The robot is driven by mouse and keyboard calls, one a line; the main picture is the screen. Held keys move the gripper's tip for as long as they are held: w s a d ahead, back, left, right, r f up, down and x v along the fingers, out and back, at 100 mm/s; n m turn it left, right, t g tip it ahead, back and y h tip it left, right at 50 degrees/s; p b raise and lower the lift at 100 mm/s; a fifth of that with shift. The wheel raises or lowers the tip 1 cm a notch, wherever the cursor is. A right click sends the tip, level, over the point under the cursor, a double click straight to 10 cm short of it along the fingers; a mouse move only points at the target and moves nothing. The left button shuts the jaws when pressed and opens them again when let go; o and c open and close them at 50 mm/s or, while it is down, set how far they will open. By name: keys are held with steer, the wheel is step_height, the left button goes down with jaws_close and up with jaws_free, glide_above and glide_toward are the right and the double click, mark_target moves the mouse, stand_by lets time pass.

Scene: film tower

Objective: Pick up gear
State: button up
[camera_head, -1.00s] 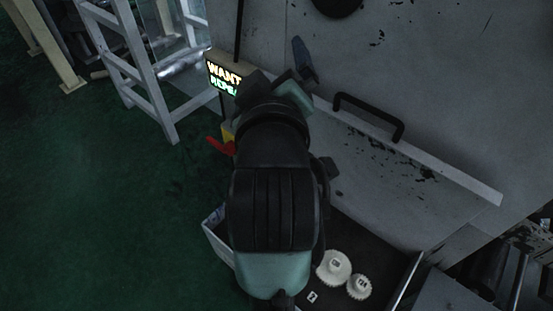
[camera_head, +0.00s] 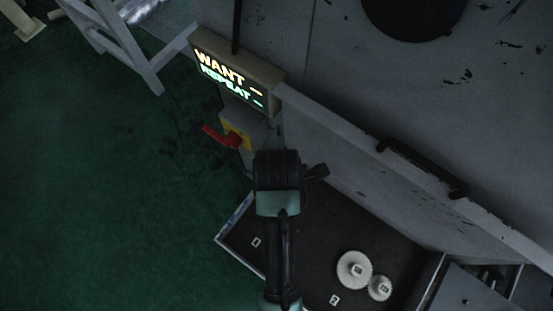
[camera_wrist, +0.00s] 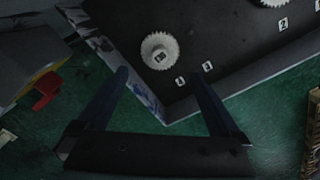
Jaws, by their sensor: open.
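In the wrist view a white toothed gear (camera_wrist: 160,50) with a square label at its hub lies on a dark tray (camera_wrist: 120,20), near the tray's corner. My gripper (camera_wrist: 161,76) is open and empty, its two dark fingers pointing toward that gear, which appears just beyond the fingertips. The height gap cannot be told. Part of another gear (camera_wrist: 272,2) shows at the top edge. In the head view two white gears, a larger one (camera_head: 353,270) and a smaller one (camera_head: 380,288), lie close together on the tray. My arm hides part of the tray and my fingers there.
A lit sign (camera_head: 232,75) reads WANT and REPEAT. Below it is a red lever (camera_head: 222,136) on a yellow plate. A grey panel with a black handle (camera_head: 425,168) borders the tray. Small number labels (camera_head: 256,242) lie on the tray. Green floor is open at left.

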steer(key=f, duration=0.4)
steer(key=shift+s+f, duration=0.2)
steer(key=shift+f, duration=0.1)
steer(key=shift+w+a+f, duration=0.1)
steer(key=shift+f, duration=2.9)
steer(key=c, duration=1.2)
steer(key=shift+r, duration=0.1)
